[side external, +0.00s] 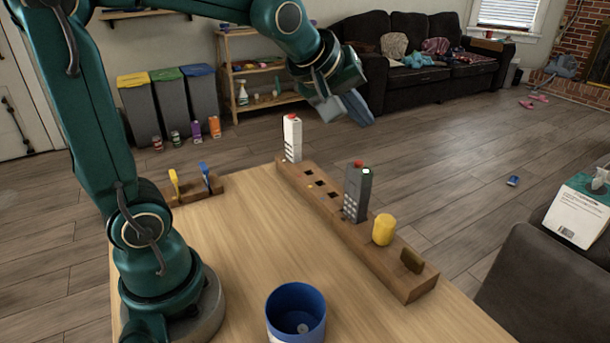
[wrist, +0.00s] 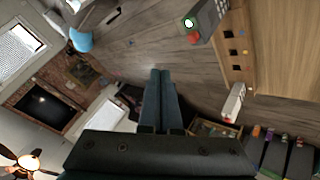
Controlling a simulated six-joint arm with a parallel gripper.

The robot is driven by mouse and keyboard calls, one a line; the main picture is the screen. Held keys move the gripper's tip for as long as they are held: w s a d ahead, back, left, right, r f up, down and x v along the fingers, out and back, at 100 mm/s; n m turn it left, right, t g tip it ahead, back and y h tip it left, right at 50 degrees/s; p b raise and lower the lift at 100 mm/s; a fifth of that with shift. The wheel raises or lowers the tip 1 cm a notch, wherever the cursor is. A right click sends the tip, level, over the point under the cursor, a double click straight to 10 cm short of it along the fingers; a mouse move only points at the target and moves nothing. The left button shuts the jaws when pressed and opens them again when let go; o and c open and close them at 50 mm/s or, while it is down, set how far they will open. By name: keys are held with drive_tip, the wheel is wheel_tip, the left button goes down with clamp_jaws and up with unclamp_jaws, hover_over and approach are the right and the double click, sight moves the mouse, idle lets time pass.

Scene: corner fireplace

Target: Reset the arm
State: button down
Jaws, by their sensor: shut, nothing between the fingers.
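My gripper (side external: 355,107) is raised above the far end of the table, tilted, with its fingers together and nothing held. In the wrist view its two fingers (wrist: 160,84) lie side by side, touching, with floor beyond them. A long wooden rack (side external: 340,232) with square holes stands along the table's right edge. A white handset (side external: 291,138) with a red top stands upright at its far end. A dark grey handset (side external: 357,193) stands upright near the middle. My gripper is apart from both. They also show in the wrist view, white (wrist: 233,102) and grey (wrist: 207,20).
A yellow cylinder (side external: 384,230) and a brown piece (side external: 412,261) sit at the rack's near end. A blue cup (side external: 296,312) stands at the table's front. A small rack (side external: 195,188) holds yellow and blue items. The middle of the table (side external: 240,240) is clear.

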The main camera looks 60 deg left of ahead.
drive_tip(key=s+d+f+m+g+h, duration=0.1)
drive_tip(key=s+d+f+m, duration=0.2)
drive_tip(key=s, duration=0.6)
drive_tip(key=s+d+f+m+g+h, duration=0.1)
drive_tip(key=s+d+f+m+g, duration=0.1)
drive_tip(key=s+m, duration=0.6)
drive_tip(key=shift+s+d+f, duration=0.5)
drive_tip(key=shift+s+f, duration=0.1)
drive_tip(key=shift+f, duration=0.25)
